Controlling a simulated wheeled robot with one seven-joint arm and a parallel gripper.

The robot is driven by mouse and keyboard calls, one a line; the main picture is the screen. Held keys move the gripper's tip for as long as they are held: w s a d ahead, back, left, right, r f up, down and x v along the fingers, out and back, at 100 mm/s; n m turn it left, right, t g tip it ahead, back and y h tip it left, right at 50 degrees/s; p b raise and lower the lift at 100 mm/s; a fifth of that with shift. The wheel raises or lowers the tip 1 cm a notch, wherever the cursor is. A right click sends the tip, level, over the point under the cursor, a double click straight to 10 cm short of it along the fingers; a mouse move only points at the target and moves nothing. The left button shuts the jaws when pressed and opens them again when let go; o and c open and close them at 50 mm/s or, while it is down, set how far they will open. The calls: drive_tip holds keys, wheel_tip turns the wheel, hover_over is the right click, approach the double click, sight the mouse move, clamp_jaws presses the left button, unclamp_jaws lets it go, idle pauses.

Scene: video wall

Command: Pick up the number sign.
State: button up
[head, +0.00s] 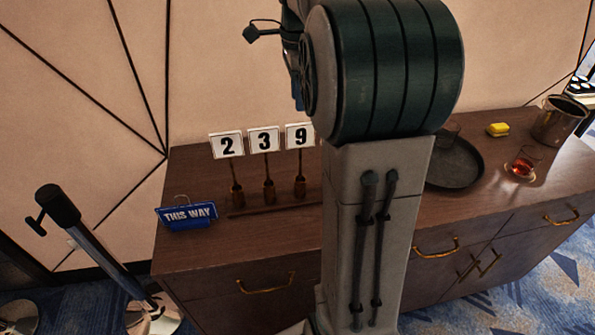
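Three number signs stand upright in a row on the dark wooden cabinet, each a white plate with a black digit on a brown wooden handle. From left to right they are the 2 sign (227,145), the 3 sign (264,140) and the 9 sign (300,135). The right edge of the 9 sign is close to my arm in the picture. My arm fills the centre and hides part of the cabinet top. I cannot make out my gripper; only dark arm parts show at the top, above the signs.
A blue THIS WAY sign (188,215) stands at the cabinet's (250,255) left end. A dark post (100,255) stands left.

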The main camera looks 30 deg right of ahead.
hover_over(299, 146)
drive_tip(key=f, duration=0.7)
drive_tip(key=shift+w+d, duration=0.1)
drive_tip(key=shift+w, duration=0.25)
drive_tip(key=shift+s+f+p, duration=0.15)
drive_tip(key=shift+f+p, duration=0.3)
drive_tip(key=shift+f, duration=2.3)
clamp_jaws()
